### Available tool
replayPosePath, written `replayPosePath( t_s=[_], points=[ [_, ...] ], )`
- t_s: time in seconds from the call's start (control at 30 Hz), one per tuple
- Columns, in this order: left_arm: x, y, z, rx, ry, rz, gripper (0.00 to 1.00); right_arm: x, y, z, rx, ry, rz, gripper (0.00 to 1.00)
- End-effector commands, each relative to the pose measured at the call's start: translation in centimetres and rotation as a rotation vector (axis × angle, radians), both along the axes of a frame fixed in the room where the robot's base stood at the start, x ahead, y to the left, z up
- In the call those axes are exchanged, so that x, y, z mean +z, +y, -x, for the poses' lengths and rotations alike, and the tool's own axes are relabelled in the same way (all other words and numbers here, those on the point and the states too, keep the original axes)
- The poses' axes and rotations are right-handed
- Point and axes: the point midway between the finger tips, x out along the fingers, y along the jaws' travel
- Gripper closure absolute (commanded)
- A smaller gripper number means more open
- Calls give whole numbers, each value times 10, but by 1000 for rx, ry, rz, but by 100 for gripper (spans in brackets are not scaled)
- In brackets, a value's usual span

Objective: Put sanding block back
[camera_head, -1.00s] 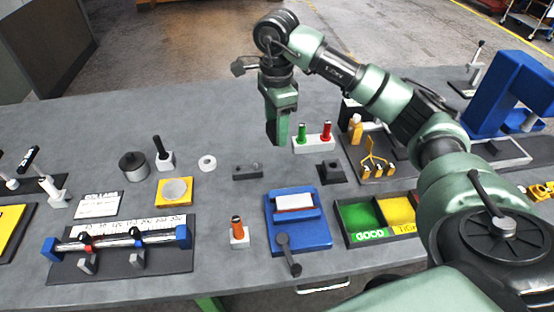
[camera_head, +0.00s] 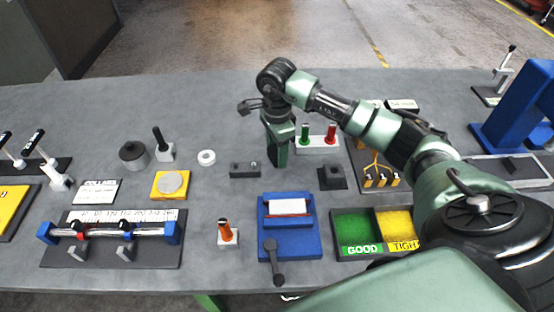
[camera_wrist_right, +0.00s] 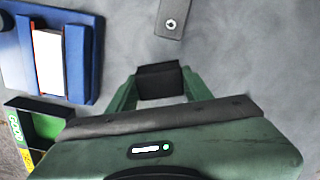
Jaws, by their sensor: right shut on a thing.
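My right gripper (camera_head: 279,160) hangs pointing down over the bench, behind the blue fixture and between the dark bar and the dark square holder. In the right wrist view, its green fingers (camera_wrist_right: 160,88) are shut on a small black block, which I take as the sanding block (camera_wrist_right: 160,80). The dark square holder (camera_head: 332,178) stands just right of the gripper. The dark grey bar (camera_head: 244,170) lies just left; its end with a round hole shows in the wrist view (camera_wrist_right: 172,22). My left gripper is not in view.
The blue fixture (camera_head: 290,240) with a lever stands in front. The GOOD/TIGHT tray (camera_head: 338,222) is at front right. A white stand (camera_head: 318,146) with green and red plugs is close behind the gripper. A white ring (camera_head: 207,157) lies to the left.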

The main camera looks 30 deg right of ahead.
Motion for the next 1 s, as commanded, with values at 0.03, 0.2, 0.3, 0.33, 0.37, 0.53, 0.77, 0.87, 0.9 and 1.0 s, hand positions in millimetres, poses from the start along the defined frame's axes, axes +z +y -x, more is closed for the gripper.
replayPosePath(
  t_s=[0.03, 0.2, 0.3, 0.33, 0.37, 0.53, 0.77, 0.87, 0.9, 1.0],
  points=[
    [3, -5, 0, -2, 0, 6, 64, -4, 1, 0, 0, 1, -1, 88],
    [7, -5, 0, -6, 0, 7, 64, -19, 0, 0, -1, 3, 0, 88],
    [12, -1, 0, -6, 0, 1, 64, -35, 1, 1, -1, 4, -2, 88],
    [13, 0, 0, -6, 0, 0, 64, -40, 1, 0, -1, 3, -1, 88],
    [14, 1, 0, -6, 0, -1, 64, -43, 1, 0, -2, 2, -1, 88],
    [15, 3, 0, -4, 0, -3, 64, -53, 0, -1, 0, -2, -1, 88],
    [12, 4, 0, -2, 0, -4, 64, -54, 0, -1, 0, -2, 0, 88],
    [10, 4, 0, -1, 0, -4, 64, -57, 0, -1, 0, -1, 0, 48],
    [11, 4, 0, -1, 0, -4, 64, -56, 0, 0, 0, -1, 0, 36],
    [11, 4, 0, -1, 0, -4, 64, -56, 0, 0, 0, -1, 0, 29]
  ],
)
